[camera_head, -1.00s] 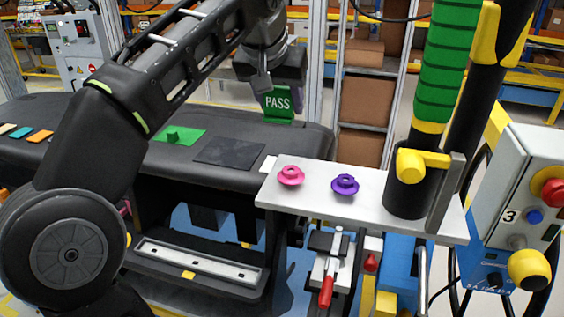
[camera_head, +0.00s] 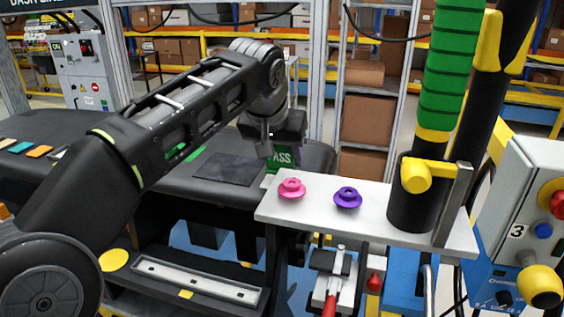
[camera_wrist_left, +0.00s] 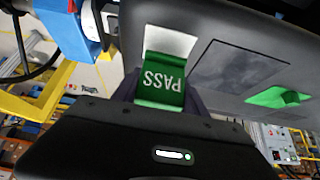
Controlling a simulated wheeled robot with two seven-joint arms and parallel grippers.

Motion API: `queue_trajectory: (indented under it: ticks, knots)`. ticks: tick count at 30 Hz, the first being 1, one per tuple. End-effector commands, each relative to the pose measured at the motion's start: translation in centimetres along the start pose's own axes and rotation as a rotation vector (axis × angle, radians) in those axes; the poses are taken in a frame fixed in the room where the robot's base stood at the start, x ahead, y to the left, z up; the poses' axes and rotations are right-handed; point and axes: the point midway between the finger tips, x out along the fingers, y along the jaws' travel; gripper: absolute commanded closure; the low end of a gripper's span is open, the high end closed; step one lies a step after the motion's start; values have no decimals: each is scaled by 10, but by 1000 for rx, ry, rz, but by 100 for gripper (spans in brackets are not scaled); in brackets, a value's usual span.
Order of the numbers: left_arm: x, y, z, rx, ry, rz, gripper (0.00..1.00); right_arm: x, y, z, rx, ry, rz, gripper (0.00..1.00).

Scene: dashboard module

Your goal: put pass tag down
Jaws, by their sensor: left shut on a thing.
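The green pass tag (camera_head: 281,159) with white PASS lettering hangs in my left gripper (camera_head: 272,148), behind the pink knob in the head view. The gripper is shut on the tag. In the left wrist view the tag (camera_wrist_left: 160,80) sits between the fingers, its lettering upside down, over or against a white patch (camera_wrist_left: 170,40) at the edge of the dark dashboard module (camera_wrist_left: 235,28). I cannot tell whether the tag touches the patch. My right gripper is not in view.
A dark square (camera_head: 228,168) lies on the module (camera_head: 190,187). A pink knob (camera_head: 291,188) and a purple knob (camera_head: 347,197) stand on a pale shelf (camera_head: 320,207). A green-wrapped post (camera_head: 447,70) and a control box (camera_head: 520,200) are at the right. A green pad (camera_wrist_left: 270,97) shows in the wrist view.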

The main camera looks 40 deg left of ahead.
Motion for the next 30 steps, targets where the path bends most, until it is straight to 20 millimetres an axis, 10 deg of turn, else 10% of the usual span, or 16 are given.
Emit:
queue_trajectory:
  ticks: [16,17,30]
  knots:
    - [19,0,12,0,0,0,89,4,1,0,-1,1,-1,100]
    - [18,0,11,0,0,0,47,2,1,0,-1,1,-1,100]
    - [17,0,11,0,0,0,28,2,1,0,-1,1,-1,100]
